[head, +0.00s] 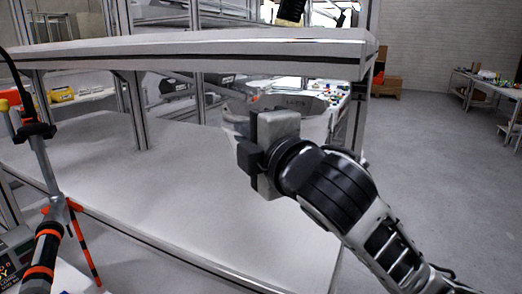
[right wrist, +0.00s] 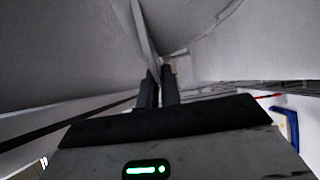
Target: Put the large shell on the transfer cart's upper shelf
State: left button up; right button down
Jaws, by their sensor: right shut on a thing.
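The large shell (head: 318,122) is a pale, bowl-like shape with a dark marking on its inside, partly hidden behind my right gripper (head: 250,158) in the head view. It appears over the right end of the lower white surface, below the level of the upper board. In the right wrist view, my right gripper (right wrist: 158,88) is shut on the thin wall of the shell (right wrist: 75,45), which fills much of the picture. Whether the shell touches the surface cannot be told. My left gripper is not in view.
A metal-framed unit has an upper board (head: 200,55) and a wide, bare lower surface (head: 165,185); I cannot tell whether it is the transfer cart. Uprights stand behind and beside the shell. An orange-and-black stand (head: 55,200) is at left. Open floor (head: 430,170) lies at right.

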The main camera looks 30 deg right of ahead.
jog(key=shift+d+r+p, duration=0.2)
jog(key=shift+r+p, duration=0.15)
jog(key=shift+p, duration=0.5)
jog(key=w+d+f, duration=0.1)
jog(key=f, duration=0.1)
jog(key=w+d+f+b, duration=0.1)
jog(key=w+d+f, duration=0.2)
jog(key=w+f, duration=0.1)
jog(key=f, duration=0.1)
jog(key=shift+d+b, duration=0.25)
jog(key=shift+b, duration=0.1)
jog(key=f, duration=0.3)
jog(key=shift+w+d+f, duration=0.2)
jog(key=shift+d+f, duration=0.05)
jog(key=shift+f, duration=0.15)
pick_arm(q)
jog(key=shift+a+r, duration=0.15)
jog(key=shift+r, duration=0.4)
pick_arm(e)
jog(key=shift+f, duration=0.15)
jog(key=c, duration=1.9)
grip_release()
jog(key=shift+f, duration=0.15)
jog(key=o, duration=0.3)
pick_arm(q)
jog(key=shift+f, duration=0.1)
